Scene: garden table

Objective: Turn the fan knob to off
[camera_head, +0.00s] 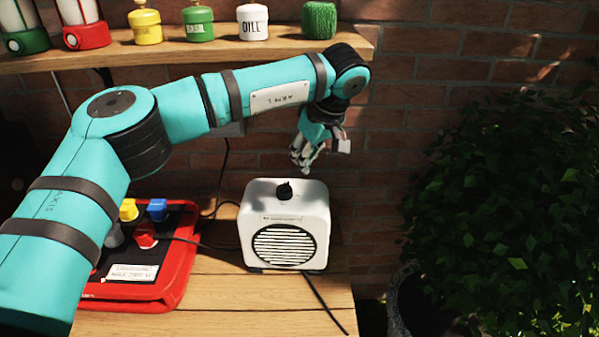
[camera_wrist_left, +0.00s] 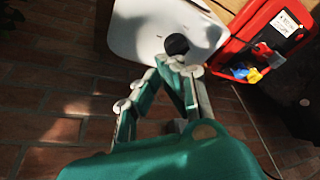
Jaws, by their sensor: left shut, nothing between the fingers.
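The white fan (camera_head: 285,226) stands upright on the wooden table, its round slatted grille facing front. Its black knob (camera_head: 284,191) sits on the top face; I cannot read the knob's setting. My left gripper (camera_head: 301,170) hangs behind and slightly right of the knob, above the fan's back edge, shut and empty. In the left wrist view the knob (camera_wrist_left: 177,44) shows just past the fingertips (camera_wrist_left: 178,66), on the white fan top (camera_wrist_left: 140,30). I cannot tell whether the fingertips touch the knob. My right gripper is not in view.
A shelf (camera_head: 180,52) with jars runs above, behind my arm. A brick wall (camera_head: 440,60) closes the back. A leafy plant (camera_head: 510,200) stands right. A dark cable (camera_head: 325,305) crosses the table front.

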